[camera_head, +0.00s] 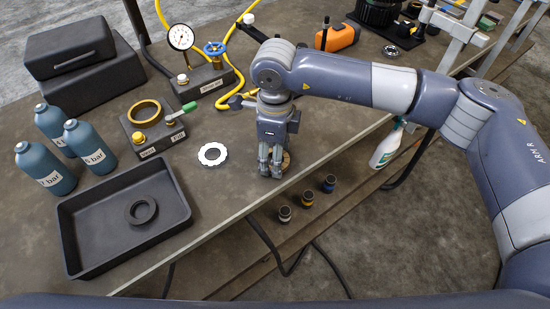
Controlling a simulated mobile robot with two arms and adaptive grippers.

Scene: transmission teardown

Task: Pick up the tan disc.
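The tan disc (287,161) lies on the workbench near its front edge, mostly hidden behind the fingers of my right gripper. My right gripper (270,172) points straight down over it, with the fingertips at about the disc's height. The fingers look close together, but I cannot tell whether they touch or grip the disc. My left gripper is not in view.
A white notched ring (212,153) lies left of my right gripper. A black tray (75,262) holds a dark ring (141,210). Blue bottles (90,147), a fixture with a brass ring (145,112) and a gauge (181,38) stand behind. Small sockets (306,199) sit below the edge.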

